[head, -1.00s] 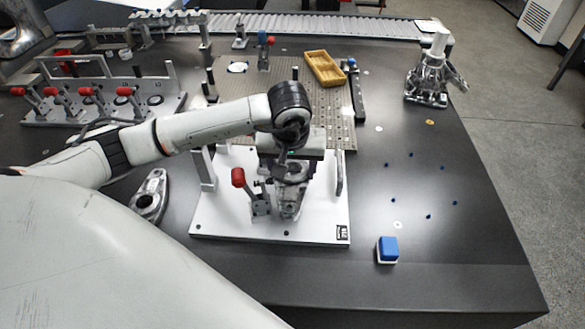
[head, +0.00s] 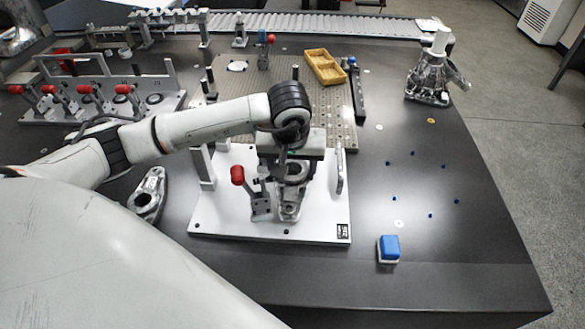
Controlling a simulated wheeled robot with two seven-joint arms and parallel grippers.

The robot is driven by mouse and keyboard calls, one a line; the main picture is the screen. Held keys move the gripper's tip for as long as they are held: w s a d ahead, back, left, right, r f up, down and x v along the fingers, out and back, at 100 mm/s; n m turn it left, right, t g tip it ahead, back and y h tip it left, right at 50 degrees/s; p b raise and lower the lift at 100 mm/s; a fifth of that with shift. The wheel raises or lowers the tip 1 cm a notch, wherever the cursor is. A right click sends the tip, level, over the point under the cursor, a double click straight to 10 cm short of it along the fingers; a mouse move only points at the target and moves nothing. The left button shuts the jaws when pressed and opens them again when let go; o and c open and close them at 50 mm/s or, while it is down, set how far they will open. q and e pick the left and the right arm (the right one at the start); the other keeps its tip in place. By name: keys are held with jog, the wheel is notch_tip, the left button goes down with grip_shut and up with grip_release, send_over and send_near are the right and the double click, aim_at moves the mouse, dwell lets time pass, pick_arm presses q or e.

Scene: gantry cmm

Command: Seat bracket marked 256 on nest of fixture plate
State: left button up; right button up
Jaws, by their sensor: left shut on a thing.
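A white fixture plate (head: 240,225) lies near the middle of the dark table, with a small black label at its front right corner. A grey metal bracket (head: 291,203) is at the plate's middle, below my left gripper (head: 293,165). My left gripper is shut on the bracket, and the wrist hides its upper part. I cannot read a number on it or tell whether it rests fully in the nest. A red-knobbed clamp (head: 240,178) stands just left of the bracket. My right gripper is out of view.
Another metal bracket (head: 148,195) lies left of the plate. A blue-topped block (head: 388,249) sits to the right. A perforated plate with a yellow tray (head: 325,66), a row of red-knobbed clamps (head: 85,90) and a metal casting (head: 430,78) stand farther back. The right table area is mostly clear.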

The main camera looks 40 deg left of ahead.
aim_at(292, 180)
pick_arm(q)
jog(key=shift+f+b, duration=0.8)
jog(key=shift+f, duration=0.05)
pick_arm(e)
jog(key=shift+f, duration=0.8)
pick_arm(q)
jog(key=shift+r, duration=0.1)
jog(key=o, duration=1.4)
jog(key=shift+o, duration=0.8)
jog(key=shift+v, duration=0.85)
jog(key=v, duration=0.7)
jog(key=shift+d+r, duration=0.1)
jog(key=shift+r, duration=0.2)
jog(key=shift+s+r, duration=0.2)
jog(key=shift+r, duration=0.25)
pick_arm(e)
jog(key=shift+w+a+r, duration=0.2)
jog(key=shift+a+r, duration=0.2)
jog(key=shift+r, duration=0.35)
